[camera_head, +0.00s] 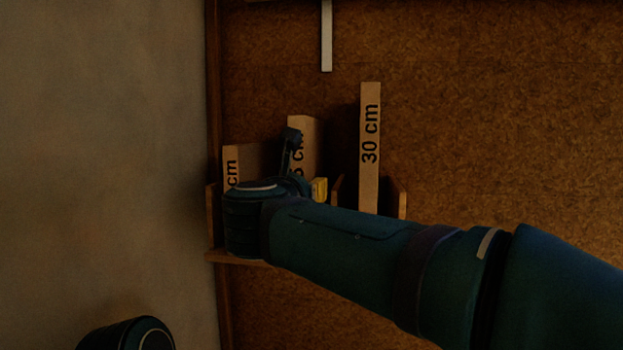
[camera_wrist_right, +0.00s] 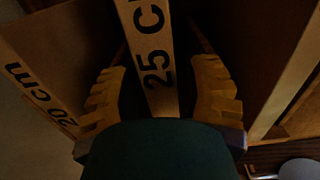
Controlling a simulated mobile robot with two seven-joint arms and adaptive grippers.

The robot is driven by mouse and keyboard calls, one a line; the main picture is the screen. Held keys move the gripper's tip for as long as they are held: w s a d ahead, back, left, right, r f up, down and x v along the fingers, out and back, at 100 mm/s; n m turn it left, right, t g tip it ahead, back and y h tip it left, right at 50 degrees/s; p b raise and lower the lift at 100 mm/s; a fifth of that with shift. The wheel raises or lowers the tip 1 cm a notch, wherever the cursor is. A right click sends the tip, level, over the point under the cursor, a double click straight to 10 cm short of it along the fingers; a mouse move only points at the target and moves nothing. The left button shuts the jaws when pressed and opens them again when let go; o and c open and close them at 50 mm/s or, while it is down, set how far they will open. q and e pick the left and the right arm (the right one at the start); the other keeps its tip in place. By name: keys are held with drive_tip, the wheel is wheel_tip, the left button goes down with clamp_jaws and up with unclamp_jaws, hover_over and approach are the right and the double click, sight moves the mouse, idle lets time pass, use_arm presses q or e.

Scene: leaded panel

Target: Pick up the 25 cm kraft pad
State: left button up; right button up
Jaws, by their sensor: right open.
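The 25 cm kraft pad (camera_head: 304,131) stands upright in a wooden rack in the head view, its label partly hidden by my right gripper. In the right wrist view the 25 cm pad (camera_wrist_right: 150,45) runs between the two yellow fingers of my right gripper (camera_wrist_right: 160,75). The fingers are open, one on each side of the pad, with visible gaps. In the head view my right gripper (camera_head: 303,172) is at the pad's lower part, mostly hidden by its own wrist. My left gripper is not in view.
The 20 cm pad (camera_wrist_right: 38,92) stands on the left, also partly seen in the head view (camera_head: 231,165). The 30 cm pad (camera_head: 369,150) stands on the right. Wooden rack dividers (camera_head: 398,199) rise between slots. A pale strip (camera_head: 326,35) lies farther back on the brown surface.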

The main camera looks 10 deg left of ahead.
drive_tip(key=w+p, duration=0.1)
drive_tip(key=w, duration=0.3)
drive_tip(key=shift+r, duration=0.1)
drive_tip(key=shift+c, duration=0.4)
clamp_jaws()
drive_tip(key=shift+r, duration=0.15)
